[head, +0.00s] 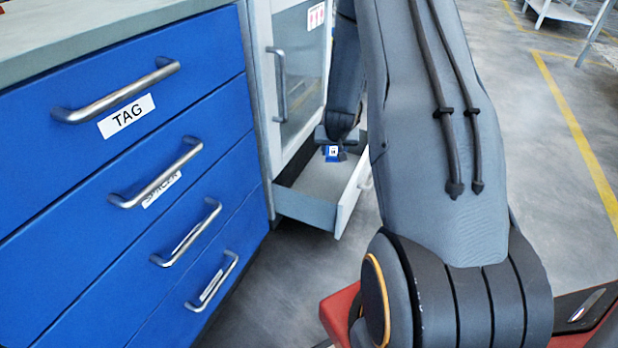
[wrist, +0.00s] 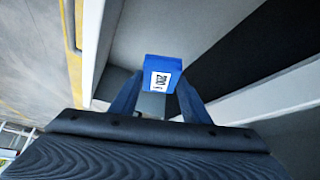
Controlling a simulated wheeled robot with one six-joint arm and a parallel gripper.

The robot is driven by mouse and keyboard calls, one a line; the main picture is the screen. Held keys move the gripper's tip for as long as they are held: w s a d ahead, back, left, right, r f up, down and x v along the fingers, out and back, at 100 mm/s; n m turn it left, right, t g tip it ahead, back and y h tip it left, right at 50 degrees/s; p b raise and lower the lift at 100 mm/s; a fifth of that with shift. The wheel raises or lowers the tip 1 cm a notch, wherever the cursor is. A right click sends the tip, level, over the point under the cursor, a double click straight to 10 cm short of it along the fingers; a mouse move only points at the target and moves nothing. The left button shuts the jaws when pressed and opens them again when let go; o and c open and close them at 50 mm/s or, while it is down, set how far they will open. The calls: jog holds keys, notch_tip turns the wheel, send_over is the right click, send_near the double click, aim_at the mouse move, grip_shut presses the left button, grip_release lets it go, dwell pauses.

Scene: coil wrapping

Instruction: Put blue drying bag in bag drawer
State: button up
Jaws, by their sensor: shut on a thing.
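The blue drying bag (wrist: 161,74) is a small blue block with a white printed label, held between my gripper's (wrist: 158,100) two fingers in the wrist view. In the head view the bag (head: 331,153) shows as a small blue patch below my gripper (head: 338,146). My gripper is shut on the bag and points down over the open drawer (head: 305,208), a light-grey box at the bottom of the white cabinet. The drawer's inside looks empty around the bag. I cannot tell whether the bag touches the drawer floor.
The white cabinet's glass door (head: 300,75) with a grey handle stands just above the drawer. Open grey floor (head: 560,150) with yellow lines lies at the right.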

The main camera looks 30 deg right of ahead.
aim_at(331, 153)
jog(key=f, duration=0.1)
jog(key=f+b, duration=0.1)
jog(key=w+f+b, duration=0.1)
jog(key=shift+w+a, duration=0.1)
jog(key=shift+a, duration=0.15)
notch_tip(331, 153, down, 10)
jog(key=b, duration=0.5)
jog(key=shift+f, duration=0.1)
jog(key=o, duration=1.1)
jog(key=p+v, duration=0.5)
jog(key=v, duration=0.7)
